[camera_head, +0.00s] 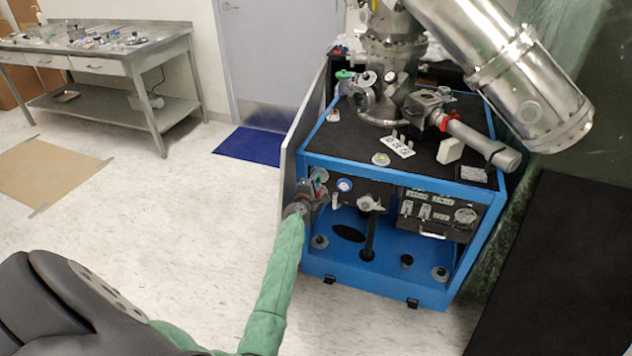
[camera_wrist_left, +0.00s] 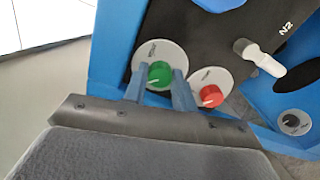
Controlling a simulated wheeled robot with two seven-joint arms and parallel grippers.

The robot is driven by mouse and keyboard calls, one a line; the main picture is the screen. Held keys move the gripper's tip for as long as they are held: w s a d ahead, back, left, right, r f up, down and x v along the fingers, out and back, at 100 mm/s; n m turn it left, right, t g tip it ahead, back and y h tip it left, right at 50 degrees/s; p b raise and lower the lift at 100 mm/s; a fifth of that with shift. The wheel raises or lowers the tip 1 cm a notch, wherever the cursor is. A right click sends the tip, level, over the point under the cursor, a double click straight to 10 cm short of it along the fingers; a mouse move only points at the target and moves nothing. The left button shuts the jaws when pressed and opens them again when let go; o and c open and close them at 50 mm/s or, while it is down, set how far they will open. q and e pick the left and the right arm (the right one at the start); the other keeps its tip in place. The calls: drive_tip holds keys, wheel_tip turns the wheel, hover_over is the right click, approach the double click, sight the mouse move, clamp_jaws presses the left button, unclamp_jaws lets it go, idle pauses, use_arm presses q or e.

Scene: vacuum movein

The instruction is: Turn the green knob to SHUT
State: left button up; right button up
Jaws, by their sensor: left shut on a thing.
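The green knob (camera_wrist_left: 160,73) is on a round pale dial plate (camera_wrist_left: 153,54) on the dark front panel of the blue cart. In the left wrist view my left gripper (camera_wrist_left: 160,86) has one finger on each side of the knob and is shut on it. The small lettering on the plate is too blurred to read, so I cannot tell the knob's setting. My right gripper is not in view.
A red knob (camera_wrist_left: 211,96) is just right of the gripper's fingers. A white lever (camera_wrist_left: 262,58) by an N2 label is farther right. The blue cart (camera_head: 375,278) carries large metal vacuum parts. A steel table (camera_head: 95,51) stands far left.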

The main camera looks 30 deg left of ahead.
use_arm(q)
drive_tip(key=shift+f, duration=0.1)
drive_tip(key=o, duration=1)
drive_tip(key=shift+s, duration=0.1)
drive_tip(key=v, duration=0.7)
drive_tip(key=shift+s, duration=0.35)
